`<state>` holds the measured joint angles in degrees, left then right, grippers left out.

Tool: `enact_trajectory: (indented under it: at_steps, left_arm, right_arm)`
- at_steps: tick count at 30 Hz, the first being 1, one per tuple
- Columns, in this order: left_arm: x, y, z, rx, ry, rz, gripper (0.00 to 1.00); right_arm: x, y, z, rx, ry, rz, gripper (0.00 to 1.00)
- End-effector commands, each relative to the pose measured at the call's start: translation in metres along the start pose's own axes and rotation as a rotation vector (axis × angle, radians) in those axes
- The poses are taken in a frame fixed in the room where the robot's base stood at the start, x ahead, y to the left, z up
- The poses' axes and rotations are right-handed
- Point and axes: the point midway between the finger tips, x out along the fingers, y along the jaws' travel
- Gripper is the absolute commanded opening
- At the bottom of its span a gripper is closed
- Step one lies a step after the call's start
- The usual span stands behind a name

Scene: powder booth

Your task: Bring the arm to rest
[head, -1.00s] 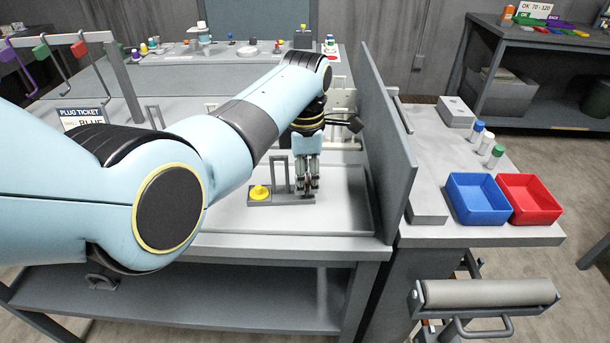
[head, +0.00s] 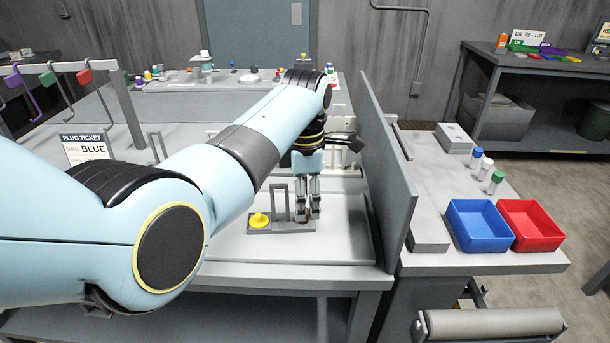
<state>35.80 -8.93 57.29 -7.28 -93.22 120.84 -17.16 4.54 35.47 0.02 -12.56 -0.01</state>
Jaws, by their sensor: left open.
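My left arm comes in from the left and reaches across the workbench. Its gripper (head: 308,215) points straight down at a small grey fixture (head: 282,227) in the shallow tray on the bench. The gripper is open, with its fingertips low at the fixture's right end. Whether they touch it, or whether something small stands between them, I cannot tell. A yellow knob-like piece (head: 259,220) sits on the fixture's left end. My right gripper is not in view.
A tall grey panel (head: 385,165) stands just right of the gripper. Beyond it are a blue bin (head: 479,226), a red bin (head: 530,226) and small capped bottles (head: 486,170). A plug ticket sign (head: 88,148) and hanging hooks stand at left, partly behind my arm.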

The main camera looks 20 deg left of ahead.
Motion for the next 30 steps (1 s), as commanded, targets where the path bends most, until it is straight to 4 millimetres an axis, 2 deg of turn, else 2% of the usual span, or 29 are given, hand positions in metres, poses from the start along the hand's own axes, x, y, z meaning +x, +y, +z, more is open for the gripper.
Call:
enact_trajectory:
  at_steps: [6, 13, 18, 30]
  left_arm:
    - [-0.051, 0.001, 0.001, 0.001, -0.004, 0.003, 0.5]
    - [-0.089, 0.0, 0.001, 0.0, -0.001, 0.002, 0.5]
    - [-0.099, 0.0, 0.0, 0.0, 0.0, 0.001, 0.5]
    - [-0.099, 0.0, 0.0, 0.0, 0.0, 0.0, 0.5]
  right_arm:
    - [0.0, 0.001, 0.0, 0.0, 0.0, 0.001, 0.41]
    - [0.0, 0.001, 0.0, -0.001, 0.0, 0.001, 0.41]
    - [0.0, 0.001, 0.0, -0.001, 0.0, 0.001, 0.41]
    - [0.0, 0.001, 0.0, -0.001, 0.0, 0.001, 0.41]
